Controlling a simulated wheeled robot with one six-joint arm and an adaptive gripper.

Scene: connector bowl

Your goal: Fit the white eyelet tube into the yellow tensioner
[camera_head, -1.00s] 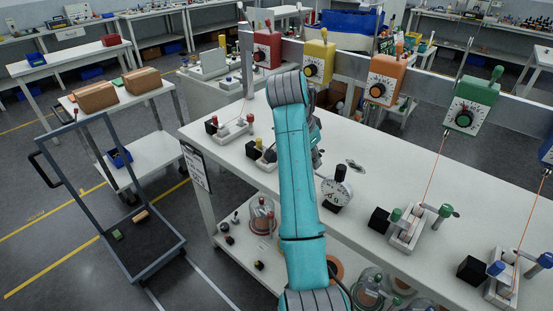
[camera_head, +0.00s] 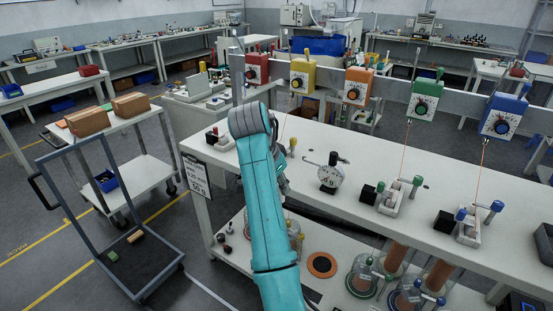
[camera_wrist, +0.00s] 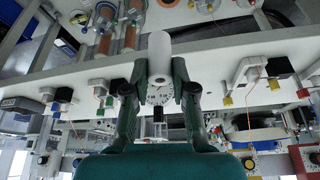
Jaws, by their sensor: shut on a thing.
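The white eyelet tube (camera_wrist: 159,58) shows in the wrist view, standing out between the fingertips of my gripper (camera_wrist: 160,78). The gripper is shut on it. The yellow tensioner (camera_head: 303,76) has a round dial and hangs on the grey rail behind the bench, between the red and orange ones. It also shows small near the bottom edge of the wrist view (camera_wrist: 249,162), apart from the tube. In the head view my teal arm hides most of the gripper and the tube.
Red (camera_head: 257,69), orange (camera_head: 354,87), green (camera_head: 423,100) and blue (camera_head: 501,116) tensioners share the rail (camera_head: 388,82). A dial gauge (camera_head: 329,175) and clamp blocks stand on the white bench (camera_head: 360,150). Cords rise from the blocks to some tensioners. A trolley stands left.

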